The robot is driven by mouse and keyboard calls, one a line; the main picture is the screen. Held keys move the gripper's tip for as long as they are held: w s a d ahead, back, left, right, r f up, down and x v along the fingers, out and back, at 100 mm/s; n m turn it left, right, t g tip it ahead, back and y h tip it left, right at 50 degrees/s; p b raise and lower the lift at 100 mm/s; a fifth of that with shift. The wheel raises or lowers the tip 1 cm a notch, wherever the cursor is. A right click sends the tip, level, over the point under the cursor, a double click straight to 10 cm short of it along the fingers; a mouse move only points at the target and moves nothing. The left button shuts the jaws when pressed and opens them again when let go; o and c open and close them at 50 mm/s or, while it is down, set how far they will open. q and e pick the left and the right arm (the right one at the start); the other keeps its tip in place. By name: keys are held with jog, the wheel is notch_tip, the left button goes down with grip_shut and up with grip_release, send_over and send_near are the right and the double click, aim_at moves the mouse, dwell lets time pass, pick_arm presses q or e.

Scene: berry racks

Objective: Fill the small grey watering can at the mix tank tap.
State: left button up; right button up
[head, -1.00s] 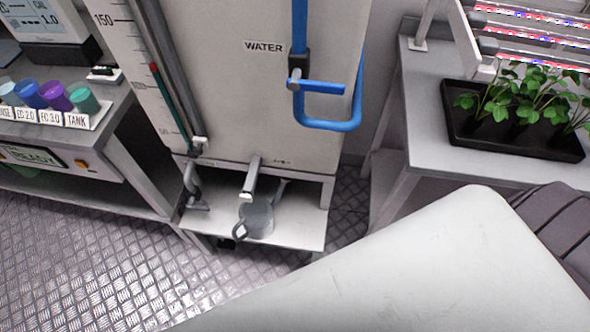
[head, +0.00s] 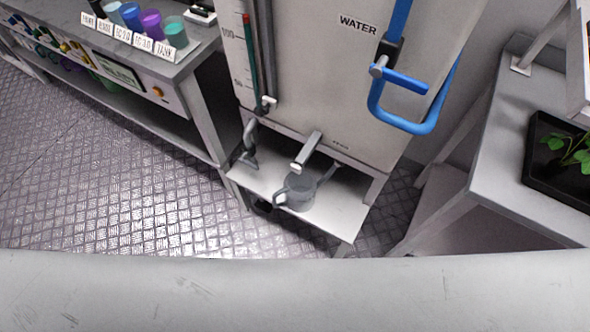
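The small grey watering can (head: 300,194) stands upright on the low shelf (head: 338,212) under the mix tank (head: 310,85). Its handle points to the left and its spout to the upper right. The tank tap (head: 308,152) is a grey spout sticking out at the tank's bottom, with its end just above the can. I see no water running from it. Neither of my grippers shows in the head view.
A blue pipe with a lever (head: 405,82) runs down the tank's right front. A bench with coloured cups (head: 150,24) is at left. A table with a black plant tray (head: 545,175) is at right. The metal floor (head: 120,170) at left is clear.

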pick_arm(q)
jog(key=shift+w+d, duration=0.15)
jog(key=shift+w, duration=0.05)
